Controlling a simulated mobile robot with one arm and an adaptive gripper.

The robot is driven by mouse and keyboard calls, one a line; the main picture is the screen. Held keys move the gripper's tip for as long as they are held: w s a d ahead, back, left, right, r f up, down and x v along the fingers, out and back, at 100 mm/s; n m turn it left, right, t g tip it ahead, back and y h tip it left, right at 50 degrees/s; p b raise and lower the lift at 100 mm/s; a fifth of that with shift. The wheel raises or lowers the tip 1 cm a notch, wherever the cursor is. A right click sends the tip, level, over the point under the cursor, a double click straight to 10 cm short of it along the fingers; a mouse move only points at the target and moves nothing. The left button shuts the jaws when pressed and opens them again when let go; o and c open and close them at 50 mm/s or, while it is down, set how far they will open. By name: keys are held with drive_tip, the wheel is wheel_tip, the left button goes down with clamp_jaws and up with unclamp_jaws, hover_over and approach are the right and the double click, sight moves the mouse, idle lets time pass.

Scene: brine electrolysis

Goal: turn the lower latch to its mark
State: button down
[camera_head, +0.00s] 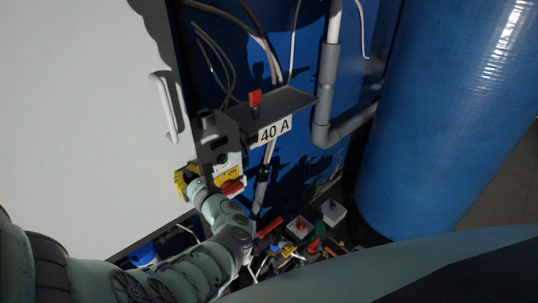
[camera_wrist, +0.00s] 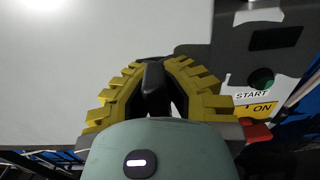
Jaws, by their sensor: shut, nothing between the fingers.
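In the head view the latch is hidden behind the gripper and wrist. I cannot make out its mark in either view.
The white door (camera_head: 90,120) has a white handle (camera_head: 163,107). The switch box (camera_wrist: 262,75) with its START and ON labels is close to the right of the fingers. A 40 A shelf (camera_head: 285,108), a grey pipe (camera_head: 325,85) and a blue tank (camera_head: 445,120) stand further right.

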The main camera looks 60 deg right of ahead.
drive_tip(key=shift+n+b, duration=0.3)
drive_tip(key=shift+b, duration=0.05)
drive_tip(key=c, duration=1)
unclamp_jaws()
drive_tip(key=shift+s, duration=0.1)
drive_tip(key=shift+v, duration=5.95)
drive_tip(key=shift+o, duration=0.5)
drive_tip(key=shift+a, duration=0.1)
